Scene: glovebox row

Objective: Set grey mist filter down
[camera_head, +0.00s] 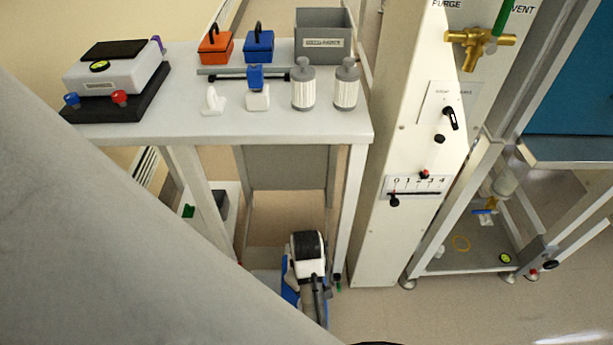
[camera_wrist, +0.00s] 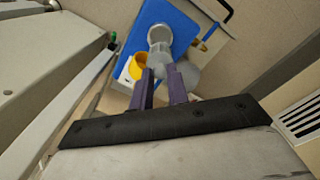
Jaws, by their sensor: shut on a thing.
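My gripper (camera_wrist: 161,73) shows in the wrist view, with two purple fingers close together and pointing down toward a low blue surface. It is shut on a pale grey piece, which I take to be the grey mist filter (camera_wrist: 160,36); a round grey end shows just beyond the fingertips. The fingers hide part of it, and I cannot tell whether it touches what lies below. In the head view the gripper and the held piece cannot be made out.
The wrist view shows a blue base (camera_wrist: 183,22) and a yellow cup (camera_wrist: 138,66) close to the fingers. In the head view, two ribbed canisters (camera_head: 303,90) stand on the white bench (camera_head: 170,135). A blue and white machine (camera_head: 306,255) sits low by the bench leg; a white column (camera_head: 385,225) rises right.

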